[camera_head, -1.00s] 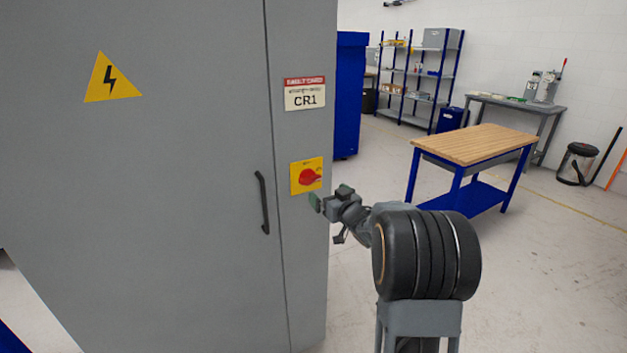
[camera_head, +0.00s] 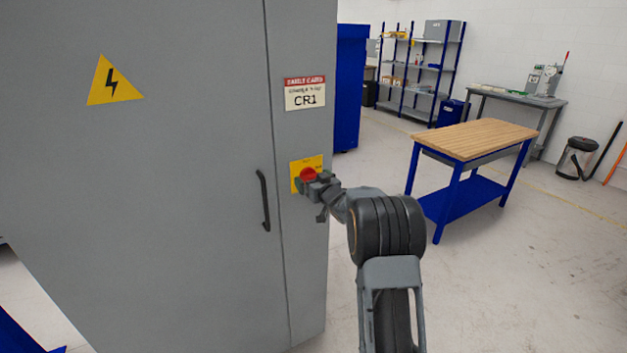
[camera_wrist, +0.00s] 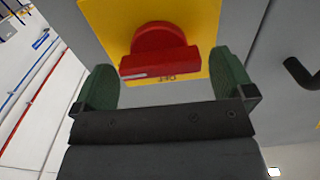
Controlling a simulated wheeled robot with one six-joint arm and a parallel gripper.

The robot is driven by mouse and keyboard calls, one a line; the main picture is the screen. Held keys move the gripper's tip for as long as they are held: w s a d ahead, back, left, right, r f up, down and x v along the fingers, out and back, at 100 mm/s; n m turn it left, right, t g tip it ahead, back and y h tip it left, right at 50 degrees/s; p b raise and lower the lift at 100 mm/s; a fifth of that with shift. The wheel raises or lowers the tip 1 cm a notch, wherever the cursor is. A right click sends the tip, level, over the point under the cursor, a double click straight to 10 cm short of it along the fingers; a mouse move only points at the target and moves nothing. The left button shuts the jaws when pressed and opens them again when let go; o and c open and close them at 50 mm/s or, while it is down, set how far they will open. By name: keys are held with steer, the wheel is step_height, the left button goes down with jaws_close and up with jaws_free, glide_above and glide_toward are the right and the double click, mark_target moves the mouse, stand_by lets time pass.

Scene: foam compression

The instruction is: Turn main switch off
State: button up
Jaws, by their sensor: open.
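The main switch is a red rotary knob (camera_head: 308,174) on a yellow plate (camera_head: 295,182), on the front of the grey cabinet (camera_head: 200,180) below the CR1 label. In the wrist view the red knob (camera_wrist: 160,52) sits on the yellow plate (camera_wrist: 112,18), with its grip bar lying across the picture and lettering that seems to read OFF beside it. My gripper (camera_wrist: 170,82) is open, with one green-padded finger on each side of the knob and gaps between. In the head view my gripper (camera_head: 313,185) covers the plate's lower right.
A black door handle (camera_head: 263,200) stands out left of the switch. A yellow warning triangle (camera_head: 114,82) is on the door. A wood-topped blue table (camera_head: 475,140) stands to the right, with open floor between it and the cabinet.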

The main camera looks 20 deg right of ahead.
steer(key=shift+c, duration=0.5)
steer(key=c, duration=0.7)
steer(key=shift+f+b, duration=0.1)
steer(key=shift+b, duration=0.35)
steer(key=shift+a+f+n+b, duration=0.1)
steer(key=shift+n+b, duration=3.85)
steer(key=shift+n, duration=0.45)
steer(key=shift+a+f+n+b, duration=0.1)
steer(key=shift+n+b, duration=3.85)
steer(key=shift+n, duration=0.45)
steer(key=shift+r+n, duration=0.1)
steer(key=shift+n, duration=0.2)
